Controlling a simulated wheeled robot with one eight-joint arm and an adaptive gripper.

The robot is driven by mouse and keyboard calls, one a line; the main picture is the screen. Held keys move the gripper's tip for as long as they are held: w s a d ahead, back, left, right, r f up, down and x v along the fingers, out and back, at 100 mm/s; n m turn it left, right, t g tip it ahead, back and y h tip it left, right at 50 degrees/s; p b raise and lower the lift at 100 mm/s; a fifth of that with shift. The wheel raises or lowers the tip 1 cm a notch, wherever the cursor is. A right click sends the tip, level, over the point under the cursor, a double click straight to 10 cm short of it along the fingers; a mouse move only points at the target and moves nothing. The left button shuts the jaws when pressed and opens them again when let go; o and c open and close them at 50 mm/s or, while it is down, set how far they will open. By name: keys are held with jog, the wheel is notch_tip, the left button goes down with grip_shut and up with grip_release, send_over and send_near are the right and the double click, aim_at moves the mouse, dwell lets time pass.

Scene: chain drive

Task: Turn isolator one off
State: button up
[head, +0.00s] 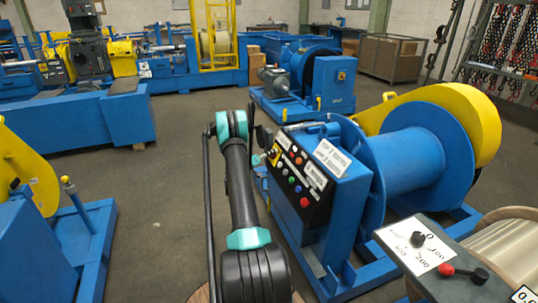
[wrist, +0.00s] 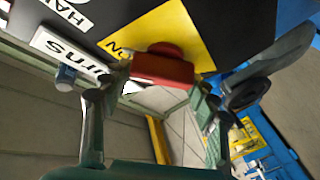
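A red switch handle (wrist: 163,68) stands out from a yellow plate (wrist: 165,30) in the wrist view. Part of a word on the plate, looking like "ON", is legible; no isolator number can be read. In the head view my arm reaches to the left end of a black control panel (head: 302,185) on a blue winch. The yellow plate (head: 275,154) shows there, but my arm partly hides that end and the gripper is hard to make out.
The panel carries several coloured buttons and white labels. A blue winch drum (head: 405,165) with a yellow guard (head: 470,110) stands behind it. A grey box (head: 430,255) with black and red knobs is at front right. Open floor (head: 170,190) lies left of my arm.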

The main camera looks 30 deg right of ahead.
jog(key=c, duration=0.6)
jog(key=shift+n, duration=0.4)
jog(key=n+t+y, duration=0.1)
jog(key=n, duration=0.2)
jog(key=shift+t+y, duration=0.4)
jog(key=n+y, duration=0.1)
jog(key=n, duration=0.1)
jog(key=n+y, duration=0.1)
jog(key=n, duration=0.2)
jog(key=shift+w+a+f+t+y, duration=0.1)
jog(key=shift+f+t+y, duration=0.05)
jog(key=shift+t+y, duration=0.2)
jog(key=n+y, duration=0.1)
jog(key=n, duration=0.1)
jog(key=n+g+y, duration=0.1)
jog(key=n+y, duration=0.1)
jog(key=shift+a+f+n, duration=0.1)
jog(key=shift+f+n, duration=0.1)
jog(key=shift+n, duration=0.2)
jog(key=n+g+y, duration=0.1)
jog(key=n+y, duration=0.1)
jog(key=n, duration=0.1)
jog(key=shift+a+f, duration=0.1)
jog(key=shift+n+g, duration=0.25)
jog(key=shift+n, duration=0.05)
